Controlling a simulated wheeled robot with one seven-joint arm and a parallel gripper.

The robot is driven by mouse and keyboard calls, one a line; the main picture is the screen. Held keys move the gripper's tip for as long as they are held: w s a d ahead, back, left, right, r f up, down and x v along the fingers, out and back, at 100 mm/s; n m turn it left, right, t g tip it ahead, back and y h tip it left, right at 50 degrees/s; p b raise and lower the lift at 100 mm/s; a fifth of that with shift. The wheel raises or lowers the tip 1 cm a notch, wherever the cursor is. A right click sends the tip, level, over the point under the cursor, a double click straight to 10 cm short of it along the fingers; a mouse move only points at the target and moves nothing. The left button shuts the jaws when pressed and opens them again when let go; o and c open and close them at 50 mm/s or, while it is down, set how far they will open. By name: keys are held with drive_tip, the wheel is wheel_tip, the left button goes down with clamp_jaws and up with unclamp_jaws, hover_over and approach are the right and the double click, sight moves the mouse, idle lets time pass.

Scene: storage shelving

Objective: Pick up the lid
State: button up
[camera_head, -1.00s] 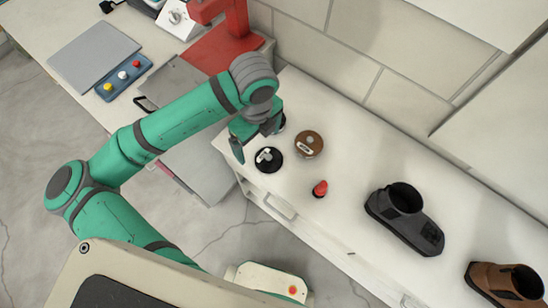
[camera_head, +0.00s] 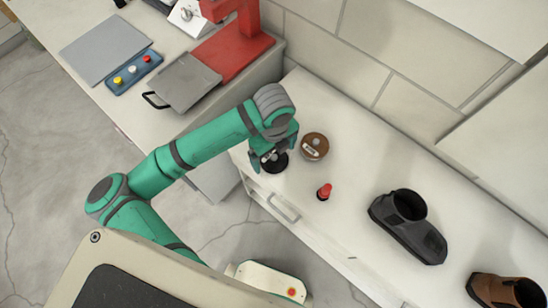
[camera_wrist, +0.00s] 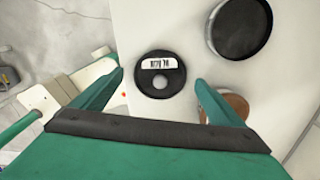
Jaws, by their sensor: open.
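A round black lid (camera_head: 275,165) with a white label and a pale knob lies flat on the white counter. It also shows in the wrist view (camera_wrist: 160,78), lying between and beyond my two fingertips, label facing up. My gripper (camera_head: 272,150) is open and empty, above the black lid and partly covering it in the head view. A brown round lid (camera_head: 314,147) with a label and knob lies just right of it; in the wrist view it (camera_wrist: 237,104) is partly hidden behind the right finger.
A dark round container (camera_wrist: 240,28) stands near the black lid, hidden by my arm in the head view. A red-topped object (camera_head: 324,192), a black shoe (camera_head: 408,225) and a brown shoe (camera_head: 507,291) stand farther right. A tiled wall (camera_head: 345,50) rises behind.

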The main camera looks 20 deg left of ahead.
drive_tip(key=shift+f, duration=0.45)
drive_tip(key=c, duration=1.1)
drive_tip(key=shift+r, duration=0.1)
